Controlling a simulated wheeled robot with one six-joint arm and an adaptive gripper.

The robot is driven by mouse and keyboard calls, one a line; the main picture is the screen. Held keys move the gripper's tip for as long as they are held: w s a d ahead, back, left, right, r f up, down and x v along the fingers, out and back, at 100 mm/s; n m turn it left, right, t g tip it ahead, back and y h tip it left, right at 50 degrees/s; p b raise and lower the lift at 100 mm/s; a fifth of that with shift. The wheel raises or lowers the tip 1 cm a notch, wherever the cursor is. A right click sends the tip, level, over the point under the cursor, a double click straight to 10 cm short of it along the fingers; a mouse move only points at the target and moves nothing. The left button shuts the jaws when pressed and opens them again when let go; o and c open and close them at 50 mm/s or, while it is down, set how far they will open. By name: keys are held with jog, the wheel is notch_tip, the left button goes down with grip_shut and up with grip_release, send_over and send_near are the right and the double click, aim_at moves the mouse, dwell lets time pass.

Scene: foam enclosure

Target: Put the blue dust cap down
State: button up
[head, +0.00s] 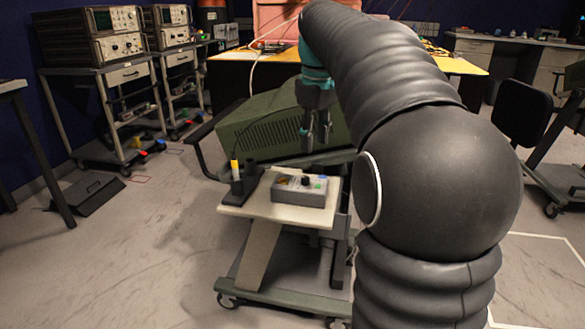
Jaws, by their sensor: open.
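My gripper (316,142) hangs pointing down at the end of my dark arm, in front of the green cabinet. Its fingers are apart and I see nothing between them. Below it, a grey box with knobs (289,193) sits on the pale top of a small cart (262,208). A small blue spot (323,178) shows at the box's right end, beside a green one. It may be the blue dust cap, but it is too small to tell. My gripper is above this end of the box, apparently clear of it.
A black holder with a yellow-banded tool (236,172) stands at the cart's left edge. The green cabinet (262,135) is close behind. Instrument carts (103,75) stand at the left, a black chair (523,112) at the right. The floor at front left is clear.

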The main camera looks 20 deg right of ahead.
jog(key=w+d+n+g, duration=0.1)
jog(key=w+d, duration=0.4)
jog(key=f, duration=0.3)
jog(key=f+b, duration=0.1)
jog(key=f, duration=0.3)
jog(key=shift+s+a+f, duration=0.15)
jog(key=shift+a+f, duration=0.05)
jog(key=shift+d+f+b, duration=0.1)
jog(key=shift+f+b, duration=0.4)
jog(key=shift+f, duration=2.15)
jog(key=c, duration=0.5)
jog(key=shift+r, duration=0.15)
